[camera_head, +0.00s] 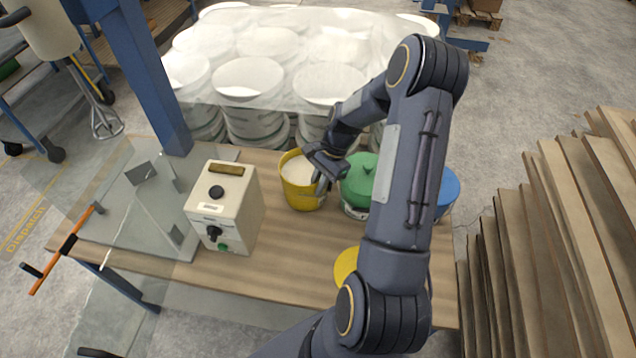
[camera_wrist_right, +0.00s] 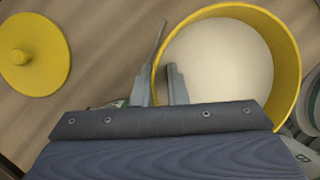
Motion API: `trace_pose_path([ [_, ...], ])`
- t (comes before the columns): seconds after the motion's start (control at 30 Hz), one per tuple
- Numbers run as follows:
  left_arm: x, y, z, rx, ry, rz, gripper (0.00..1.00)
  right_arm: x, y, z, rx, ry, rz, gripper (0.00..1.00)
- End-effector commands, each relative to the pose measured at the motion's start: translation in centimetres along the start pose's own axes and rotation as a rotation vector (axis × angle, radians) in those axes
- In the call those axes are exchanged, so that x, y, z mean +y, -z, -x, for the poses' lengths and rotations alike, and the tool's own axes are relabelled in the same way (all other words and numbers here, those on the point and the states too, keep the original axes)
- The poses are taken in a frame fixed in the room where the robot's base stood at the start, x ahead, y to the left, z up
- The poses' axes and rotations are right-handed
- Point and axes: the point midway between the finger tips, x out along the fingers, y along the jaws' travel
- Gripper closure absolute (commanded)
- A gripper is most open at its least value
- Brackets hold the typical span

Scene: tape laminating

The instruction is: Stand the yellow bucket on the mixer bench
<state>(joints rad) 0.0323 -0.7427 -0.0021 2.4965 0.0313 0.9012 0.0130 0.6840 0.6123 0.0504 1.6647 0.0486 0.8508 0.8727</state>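The yellow bucket (camera_head: 302,190), open at the top and filled with a pale material, stands upright on the wooden bench (camera_head: 290,270). My right gripper (camera_head: 322,178) is at the bucket's right rim. In the right wrist view the bucket (camera_wrist_right: 287,60) shows from above, with its rim between the two close-set fingers (camera_wrist_right: 164,80), one inside and one outside. They look shut on the wall, though the contact is partly hidden. My left gripper is not in view. I cannot tell which surface is the mixer bench.
A green-lidded bucket (camera_head: 360,178) and a blue one (camera_head: 448,190) stand right of it. A yellow lid (camera_head: 346,264) lies in front, also in the wrist view (camera_wrist_right: 35,55). A control box (camera_head: 226,205) and clear panels stand left. Wrapped tubs (camera_head: 250,78) are behind, stacked boards (camera_head: 560,240) right.

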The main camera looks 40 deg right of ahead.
Motion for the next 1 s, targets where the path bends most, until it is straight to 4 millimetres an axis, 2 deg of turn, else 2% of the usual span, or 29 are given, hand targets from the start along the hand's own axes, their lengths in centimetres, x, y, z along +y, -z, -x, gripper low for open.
trace_pose_path([
  [0.1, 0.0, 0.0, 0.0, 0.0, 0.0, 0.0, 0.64, 0.0, 0.0, 0.0, 0.0, 0.0, 0.0, 0.76],
  [0.33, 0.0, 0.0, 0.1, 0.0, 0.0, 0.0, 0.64, 0.0, 0.0, 0.1, 0.0, 0.0, 0.0, 0.76],
  [0.47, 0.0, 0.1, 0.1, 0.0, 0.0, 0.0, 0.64, -0.1, -0.1, 0.8, 0.002, 0.001, 0.0, 0.76],
  [0.57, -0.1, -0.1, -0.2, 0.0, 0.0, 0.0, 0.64, -0.1, 0.0, 2.3, 0.004, 0.004, 0.0, 0.76],
  [0.9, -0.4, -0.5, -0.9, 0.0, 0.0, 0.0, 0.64, -0.1, -0.1, 9.4, 0.003, 0.004, 0.0, 0.76],
  [1.0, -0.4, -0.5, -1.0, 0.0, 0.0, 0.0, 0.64, -0.1, -0.1, 10.9, 0.002, 0.003, -0.001, 0.76],
])
